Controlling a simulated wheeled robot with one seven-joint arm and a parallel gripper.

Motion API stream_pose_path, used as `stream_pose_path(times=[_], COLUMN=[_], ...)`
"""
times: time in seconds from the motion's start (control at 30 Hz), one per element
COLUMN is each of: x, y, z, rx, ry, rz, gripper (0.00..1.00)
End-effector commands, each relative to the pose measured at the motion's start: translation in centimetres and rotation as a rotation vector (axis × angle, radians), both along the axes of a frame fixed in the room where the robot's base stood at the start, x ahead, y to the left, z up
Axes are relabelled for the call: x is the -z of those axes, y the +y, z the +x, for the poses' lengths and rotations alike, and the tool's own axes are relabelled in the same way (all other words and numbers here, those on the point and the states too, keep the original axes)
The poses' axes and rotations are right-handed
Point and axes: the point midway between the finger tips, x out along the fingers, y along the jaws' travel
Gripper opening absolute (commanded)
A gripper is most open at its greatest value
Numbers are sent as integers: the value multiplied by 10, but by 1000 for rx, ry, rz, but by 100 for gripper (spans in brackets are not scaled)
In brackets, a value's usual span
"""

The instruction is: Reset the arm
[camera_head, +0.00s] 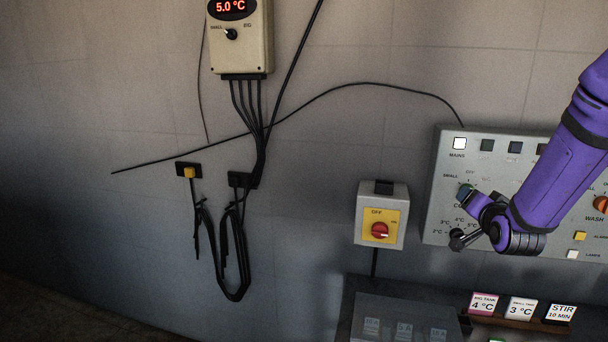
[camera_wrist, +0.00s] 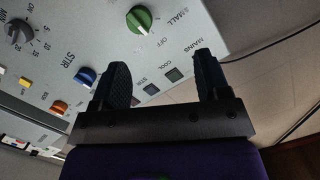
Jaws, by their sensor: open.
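My gripper (camera_wrist: 160,78) shows in the wrist view with its two dark fingers apart and nothing held between them. Behind the fingers is the grey control panel (camera_wrist: 70,30), seen tilted. Its green knob (camera_wrist: 139,19), by the words SMALL and OFF, lies beyond the gap between the fingertips. In the head view my purple arm reaches in from the right, in front of the control panel (camera_head: 440,170). It covers much of the panel's middle. The green knob (camera_head: 465,190) shows just left of my wrist. My fingers are hard to make out there.
A grey box with a red rotary switch (camera_head: 380,230) is on the wall left of the panel. A temperature display (camera_head: 240,40) reads 5.0 °C, with cables hanging below. Cards (camera_head: 521,308) and a clear box (camera_head: 400,315) sit below.

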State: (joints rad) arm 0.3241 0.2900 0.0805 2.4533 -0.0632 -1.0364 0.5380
Motion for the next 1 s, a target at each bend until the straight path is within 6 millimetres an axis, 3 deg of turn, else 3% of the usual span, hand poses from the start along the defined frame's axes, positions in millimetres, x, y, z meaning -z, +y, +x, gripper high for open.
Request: stream_pose_path(times=[0.03,0.27,0.47,0.77,1.0], x=[-13,-47,-74,-103,-117], y=[7,37,62,95,115], z=[-5,-37,-79,-167,-251], rx=[-12,-68,-129,-246,-366], ry=[32,233,400,645,828], rz=[-21,-103,-171,-257,-315], gripper=[69,69,69,69,69])
